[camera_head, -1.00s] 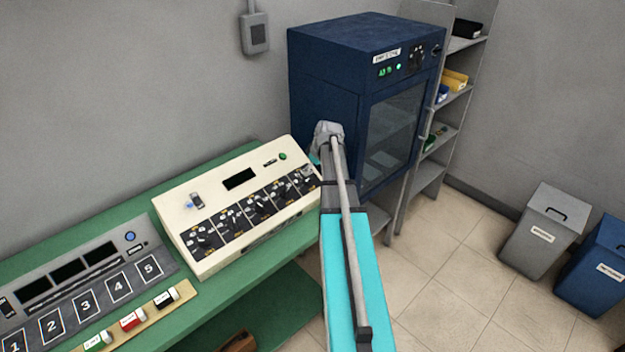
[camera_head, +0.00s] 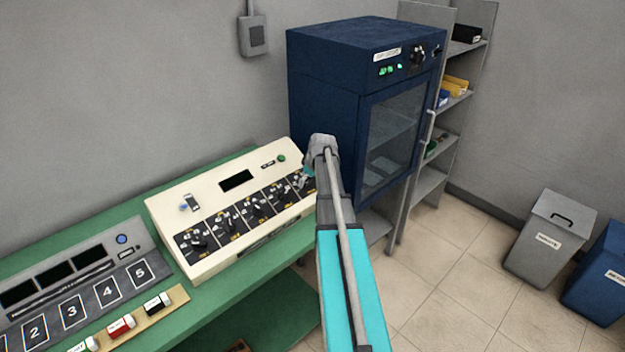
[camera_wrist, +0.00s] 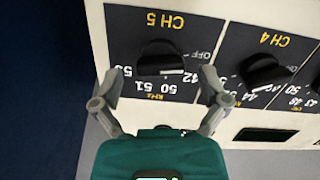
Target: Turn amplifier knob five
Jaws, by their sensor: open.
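The amplifier is a cream box (camera_head: 172,212) on the green bench, with a row of black knob panels along its sloped front. In the wrist view, knob five (camera_wrist: 160,57) is a black knob on the upside-down "CH 5" panel, with a pale mark at its lower edge and numbers around it. My gripper (camera_wrist: 162,75) is open, its two grey fingers spread to either side of this knob. I cannot tell whether they touch it. In the head view, my arm hides the panel's right end and most of the gripper.
The CH 4 knob (camera_wrist: 265,72) lies right beside CH 5 in the wrist view. A dark blue cabinet (camera_head: 325,95) stands close to the amplifier's right end. A grey numbered unit (camera_head: 70,290) sits on the bench at left. Shelves and two bins stand at right.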

